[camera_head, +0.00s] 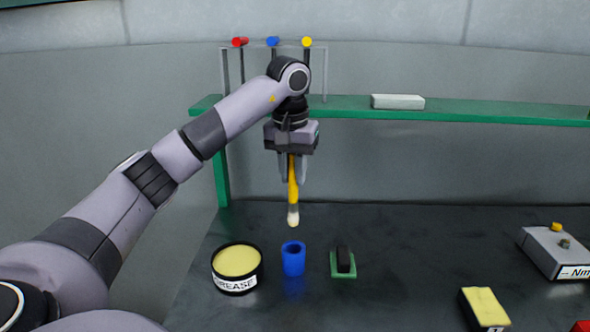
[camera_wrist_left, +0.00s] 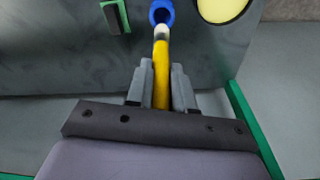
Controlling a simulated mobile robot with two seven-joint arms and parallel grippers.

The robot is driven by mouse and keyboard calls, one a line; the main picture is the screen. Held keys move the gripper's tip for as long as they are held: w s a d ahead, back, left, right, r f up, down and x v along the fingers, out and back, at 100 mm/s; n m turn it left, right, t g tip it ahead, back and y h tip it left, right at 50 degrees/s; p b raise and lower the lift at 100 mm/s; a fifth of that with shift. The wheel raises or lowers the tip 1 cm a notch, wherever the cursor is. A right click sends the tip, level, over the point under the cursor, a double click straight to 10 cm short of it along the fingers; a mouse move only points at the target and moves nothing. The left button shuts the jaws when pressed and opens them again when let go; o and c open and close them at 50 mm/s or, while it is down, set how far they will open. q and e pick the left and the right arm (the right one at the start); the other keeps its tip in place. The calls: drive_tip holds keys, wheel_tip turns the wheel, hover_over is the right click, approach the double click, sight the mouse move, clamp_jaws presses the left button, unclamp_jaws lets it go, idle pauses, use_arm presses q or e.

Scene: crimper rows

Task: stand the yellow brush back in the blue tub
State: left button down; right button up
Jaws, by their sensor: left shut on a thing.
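My left gripper (camera_head: 293,172) is shut on the yellow brush (camera_head: 293,192) and holds it upright in the air, with the pale bristle end down. The blue tub (camera_head: 293,261) stands on the dark bench below the brush. In the head view the bristle tip shows a little above the tub, apart from it. In the left wrist view the brush (camera_wrist_left: 161,72) runs out between the fingers (camera_wrist_left: 161,85), and its pale tip shows just short of the tub (camera_wrist_left: 161,13). My right gripper is not in view.
A grease tin (camera_head: 237,268) stands close left of the tub. A green block with a black top (camera_head: 343,262) sits close right. A green shelf (camera_head: 460,110) crosses behind. A grey box (camera_head: 555,250) and a yellow-topped block (camera_head: 484,307) lie at right.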

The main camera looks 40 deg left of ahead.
use_arm(q)
drive_tip(key=b, duration=0.3)
hover_over(294, 222)
drive_tip(key=a, duration=0.1)
drive_tip(key=shift+w+f, duration=0.25)
drive_tip(key=shift+f, duration=1.2)
drive_tip(key=shift+w+f, duration=0.2)
drive_tip(key=shift+f, duration=1.25)
drive_tip(key=shift+p, duration=0.35)
drive_tip(key=shift+p, duration=0.9)
drive_tip(key=shift+f+b, duration=1.8)
drive_tip(key=shift+f, duration=1.75)
drive_tip(key=c, duration=0.9)
unclamp_jaws()
